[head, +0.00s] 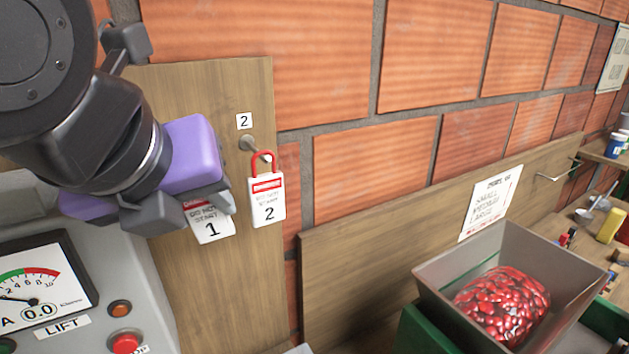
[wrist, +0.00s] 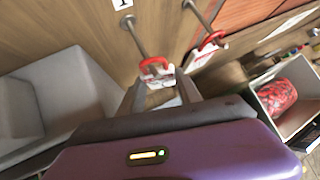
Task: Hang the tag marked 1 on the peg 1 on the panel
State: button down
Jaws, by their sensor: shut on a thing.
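Tag 1 (head: 212,229) is white with a red band, a large "1" and a red hook. My gripper (head: 207,200) is shut on it; the purple gripper body hides the tag's upper part in the head view. In the wrist view the tag's red hook (wrist: 155,66) shows just beyond my gripper (wrist: 160,94). Peg 1 (wrist: 136,37), under a label marked 1, ends at the hook in that picture; I cannot tell whether it passes through. My arm hides peg 1 in the head view. The wooden panel (head: 262,282) is on the brick wall.
Tag 2 (head: 267,203) hangs by its red hook on peg 2 (head: 247,143), close right of my gripper. A grey control box (head: 140,290) with a gauge and red button stands lower left. A bin (head: 440,270) of red fruit is at the right.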

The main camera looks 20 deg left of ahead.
jog(key=c, duration=0.7)
grip_release()
jog(key=shift+c, duration=0.2)
